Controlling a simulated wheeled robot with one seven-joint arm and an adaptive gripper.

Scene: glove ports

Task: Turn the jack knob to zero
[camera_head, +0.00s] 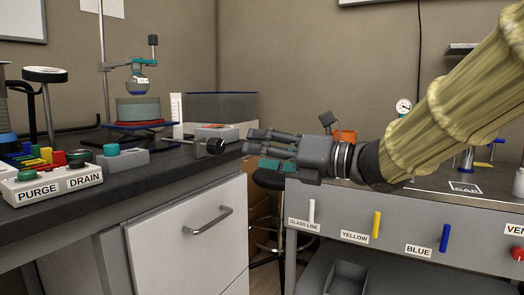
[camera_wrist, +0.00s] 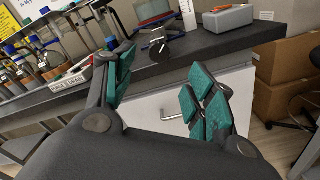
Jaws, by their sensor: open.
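The jack knob (camera_head: 215,145) is a dark round knob at the end of a rod, sticking out to the right from the lab jack (camera_head: 150,130) over the bench top. The jack carries a grey-green heating block and a flask with blue liquid. In the wrist view the knob (camera_wrist: 158,47) shows beyond and between my fingers, near the bench edge. My gripper (camera_head: 258,148) is open and empty, to the right of the knob and apart from it, with its fingers pointing left. In the wrist view its teal finger pads (camera_wrist: 165,90) are spread wide. The knob's zero mark cannot be made out.
A grey box (camera_head: 218,132) stands on the bench behind the knob. A white vertical scale (camera_head: 177,115) stands beside the jack. PURGE and DRAIN buttons (camera_head: 52,185) are at the left. A panel with coloured levers (camera_head: 376,225) is at the right.

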